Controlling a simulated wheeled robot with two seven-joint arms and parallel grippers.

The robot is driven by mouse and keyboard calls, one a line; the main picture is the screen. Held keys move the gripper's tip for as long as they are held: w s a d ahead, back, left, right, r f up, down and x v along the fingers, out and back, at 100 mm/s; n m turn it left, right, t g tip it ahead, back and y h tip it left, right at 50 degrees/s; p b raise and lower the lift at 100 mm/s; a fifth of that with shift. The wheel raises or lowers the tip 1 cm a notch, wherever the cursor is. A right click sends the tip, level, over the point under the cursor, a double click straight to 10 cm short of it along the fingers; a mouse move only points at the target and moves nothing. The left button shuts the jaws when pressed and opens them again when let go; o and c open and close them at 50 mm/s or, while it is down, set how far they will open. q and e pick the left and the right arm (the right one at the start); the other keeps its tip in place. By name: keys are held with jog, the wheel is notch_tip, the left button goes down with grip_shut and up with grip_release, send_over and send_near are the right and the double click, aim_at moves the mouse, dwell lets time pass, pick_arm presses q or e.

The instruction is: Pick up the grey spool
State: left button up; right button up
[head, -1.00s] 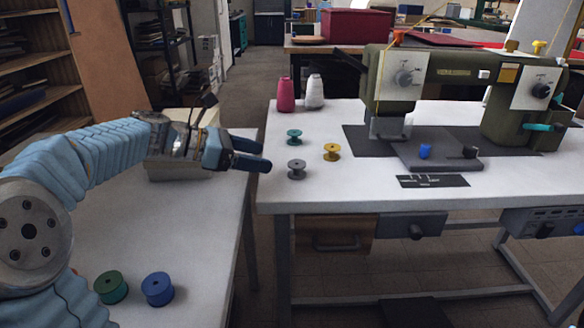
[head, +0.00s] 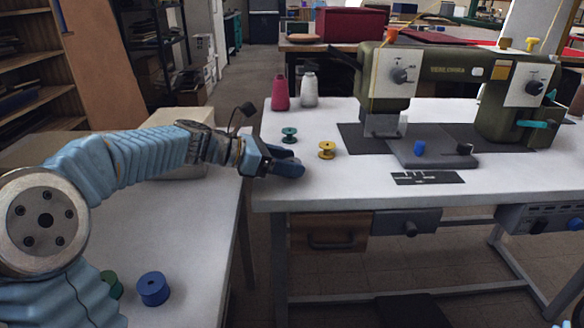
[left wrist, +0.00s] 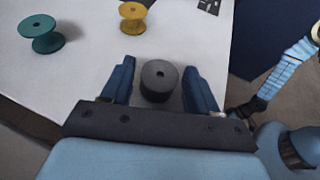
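The grey spool (left wrist: 159,80) stands on the white sewing table (head: 400,195), between the two blue fingers of my left gripper (left wrist: 159,68) in the left wrist view. A gap shows on each side of it, so the gripper is open around the spool and not closed on it.
A teal spool (head: 289,135) and a yellow spool (head: 327,150) stand just behind. The green sewing machine (head: 450,70) is to the right. A blue spool (head: 153,289) sits on the near-left table.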

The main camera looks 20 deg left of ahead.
pick_arm(q)
jog(key=c, duration=0.8)
